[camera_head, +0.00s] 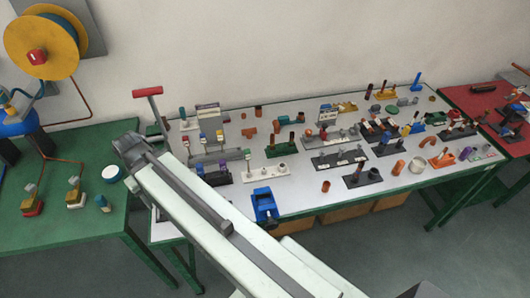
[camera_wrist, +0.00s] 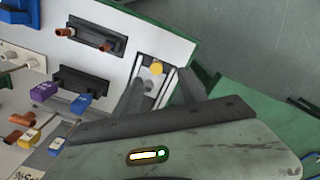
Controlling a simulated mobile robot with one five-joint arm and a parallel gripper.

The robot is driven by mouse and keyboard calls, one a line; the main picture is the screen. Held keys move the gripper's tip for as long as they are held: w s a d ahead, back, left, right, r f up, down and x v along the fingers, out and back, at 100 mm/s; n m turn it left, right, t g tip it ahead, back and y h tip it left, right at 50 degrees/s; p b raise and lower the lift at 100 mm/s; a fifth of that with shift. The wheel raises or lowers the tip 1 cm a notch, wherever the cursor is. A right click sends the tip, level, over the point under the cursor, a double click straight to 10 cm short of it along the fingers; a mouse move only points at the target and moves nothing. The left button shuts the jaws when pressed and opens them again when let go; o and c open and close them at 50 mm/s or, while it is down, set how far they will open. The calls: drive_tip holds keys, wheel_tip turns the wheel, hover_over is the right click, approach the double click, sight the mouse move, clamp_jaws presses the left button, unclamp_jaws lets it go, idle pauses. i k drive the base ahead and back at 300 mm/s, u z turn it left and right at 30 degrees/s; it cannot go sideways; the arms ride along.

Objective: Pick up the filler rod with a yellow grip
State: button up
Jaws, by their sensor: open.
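A round yellow end (camera_wrist: 157,68), which looks like the yellow grip of the filler rod seen nearly end-on, shows in the wrist view. It is over a small pale recessed panel at the edge of the white table. My gripper (camera_wrist: 160,88) is open, with one dark finger on each side of the yellow end in the picture. I cannot tell how far the fingertips are from it. In the head view my gripper (camera_head: 130,145) is at the left end of the white table, and I cannot make out the yellow grip there.
The white table (camera_head: 310,200) holds many small fittings and racks. A red T-shaped handle (camera_head: 147,91) stands close to my gripper. A green table (camera_head: 75,235) is at the left. In the wrist view a black block (camera_wrist: 97,37) with copper-coloured pieces sits near the fingers.

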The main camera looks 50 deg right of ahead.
sight(220, 135)
drive_tip(key=z, duration=0.15)
drive_tip(key=k, duration=1.25)
drive_tip(key=z, duration=0.55)
drive_tip(key=i, duration=1)
drive_tip(key=z, duration=0.35)
